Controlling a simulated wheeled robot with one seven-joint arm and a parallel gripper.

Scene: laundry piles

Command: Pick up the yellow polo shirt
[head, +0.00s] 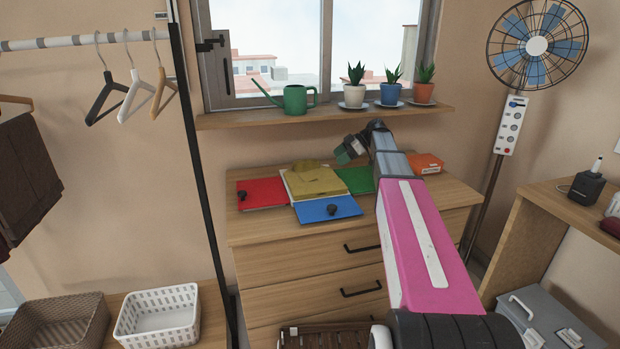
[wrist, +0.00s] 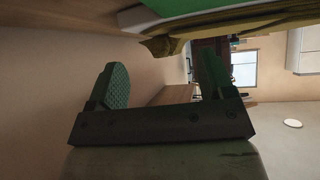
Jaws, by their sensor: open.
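The yellow polo shirt (head: 318,182) looks olive-yellow and lies loosely folded on the dresser top, over a pale item among coloured flat pieces. In the wrist view, an olive-yellow cloth edge (wrist: 163,46) shows near the top, beyond the fingertips. My gripper (head: 350,149) is behind and to the right of the shirt in the head view, below the windowsill. In the wrist view my gripper (wrist: 160,78) is open, its two green pads wide apart with nothing between them.
Red (head: 262,193), blue (head: 328,209) and green (head: 357,180) flat pieces surround the shirt on the dresser (head: 440,190). An orange box (head: 428,163) lies to the right. The windowsill (head: 320,116) above holds a watering can (head: 296,99) and potted plants.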

